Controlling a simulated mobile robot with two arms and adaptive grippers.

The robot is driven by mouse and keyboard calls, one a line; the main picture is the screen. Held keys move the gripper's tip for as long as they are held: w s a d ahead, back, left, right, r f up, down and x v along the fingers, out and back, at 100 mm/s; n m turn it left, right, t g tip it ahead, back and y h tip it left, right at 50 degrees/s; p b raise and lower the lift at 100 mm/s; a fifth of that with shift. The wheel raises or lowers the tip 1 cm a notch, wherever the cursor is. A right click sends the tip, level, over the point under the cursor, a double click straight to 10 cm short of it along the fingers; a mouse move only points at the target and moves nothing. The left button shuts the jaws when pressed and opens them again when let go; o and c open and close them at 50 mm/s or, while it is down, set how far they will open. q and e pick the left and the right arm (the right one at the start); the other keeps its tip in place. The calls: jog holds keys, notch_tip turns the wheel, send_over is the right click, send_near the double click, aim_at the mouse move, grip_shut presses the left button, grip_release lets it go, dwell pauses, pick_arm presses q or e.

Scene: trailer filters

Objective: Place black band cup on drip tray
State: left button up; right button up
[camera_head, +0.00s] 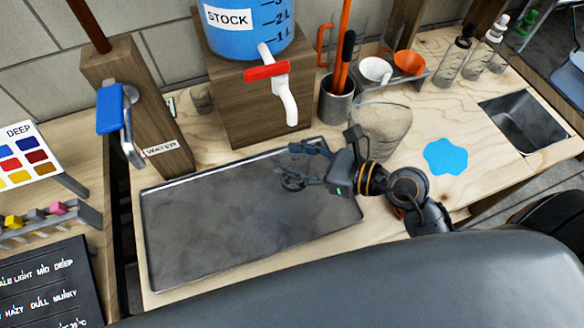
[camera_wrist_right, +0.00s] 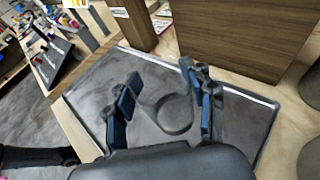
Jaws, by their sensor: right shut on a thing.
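The drip tray (camera_head: 205,240), a wide dark grey metal tray with a raised rim, lies on the wooden counter; it also shows in the right wrist view (camera_wrist_right: 88,98). My right gripper (camera_head: 290,167) is over the tray's right part, below the stock tap. In the right wrist view its two fingers (camera_wrist_right: 158,90) stand on either side of the black band cup (camera_wrist_right: 174,115), seen as a clear cup with a dark ring. The gripper is shut on this cup. Whether the cup's base touches the tray cannot be told.
A blue stock tank (camera_head: 245,35) with a red-handled white tap (camera_head: 285,95) stands behind the tray. A wooden water post (camera_head: 150,110) is at its left back corner. The tray's left half is clear.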

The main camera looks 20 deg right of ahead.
aim_at(286, 166)
jog(key=shift+w+f, duration=0.6)
jog(key=shift+f, duration=1.6)
jog(key=shift+f+b, duration=0.1)
jog(key=shift+b, duration=0.2)
jog(key=o, duration=1.1)
jog(key=shift+o, duration=0.2)
jog(key=b+v, duration=0.2)
jog(key=v, duration=1)
jog(key=shift+r+b, duration=0.2)
jog(key=shift+b, duration=0.15)
